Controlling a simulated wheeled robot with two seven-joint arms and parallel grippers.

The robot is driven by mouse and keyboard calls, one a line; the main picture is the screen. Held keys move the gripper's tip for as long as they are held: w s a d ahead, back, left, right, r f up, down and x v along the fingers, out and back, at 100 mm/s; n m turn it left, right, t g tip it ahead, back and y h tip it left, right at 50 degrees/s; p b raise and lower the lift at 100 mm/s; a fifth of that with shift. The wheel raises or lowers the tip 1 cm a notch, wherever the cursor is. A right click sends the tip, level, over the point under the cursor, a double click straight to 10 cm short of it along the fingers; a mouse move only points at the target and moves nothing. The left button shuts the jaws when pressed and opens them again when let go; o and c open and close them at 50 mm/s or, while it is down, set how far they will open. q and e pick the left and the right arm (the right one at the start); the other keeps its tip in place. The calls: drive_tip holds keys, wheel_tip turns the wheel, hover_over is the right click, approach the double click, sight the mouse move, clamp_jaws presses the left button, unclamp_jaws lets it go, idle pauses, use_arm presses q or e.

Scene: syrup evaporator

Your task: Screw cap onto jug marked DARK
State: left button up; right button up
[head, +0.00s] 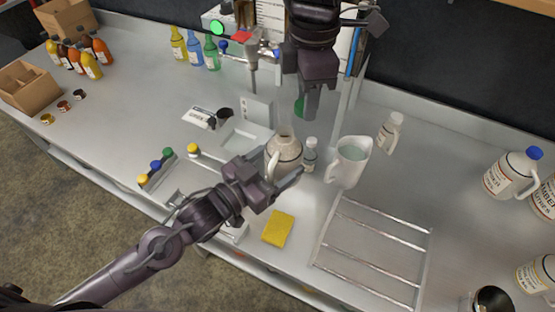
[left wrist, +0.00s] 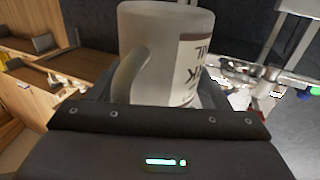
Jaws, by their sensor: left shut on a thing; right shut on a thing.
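A cream jug (head: 284,155) stands upright on the counter, its neck bare of a cap. In the left wrist view the jug (left wrist: 150,50) shows its handle at left and a partly seen label with dark letters, only partly legible. My left gripper (head: 287,180) is shut on the jug from the front, low on its body. My right gripper (head: 308,112) points down above the jug and slightly to the right. It is shut on what looks like a green cap (head: 299,105), mostly hidden by the fingers and apart from the jug's neck.
A small bottle (head: 310,152) and a clear pitcher (head: 350,162) stand close to the right of the jug. A yellow sponge (head: 278,229) and a wire rack (head: 375,250) lie in front. Capped jugs (head: 512,175) stand far right. A rack of coloured caps (head: 156,172) is at left.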

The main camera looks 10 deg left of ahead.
sight(285, 130)
use_arm(q)
drive_tip(key=shift+r, duration=0.15)
use_arm(e)
drive_tip(key=a+n, duration=0.1)
drive_tip(key=a+r+n, duration=0.1)
drive_tip(key=s+a+r+n, duration=0.1)
drive_tip(key=n, duration=0.1)
drive_tip(key=shift+s+a, duration=0.1)
drive_tip(key=shift+a, duration=0.15)
drive_tip(key=shift+f, duration=2.05)
drive_tip(key=shift+f, duration=0.85)
drive_tip(key=shift+f, duration=0.6)
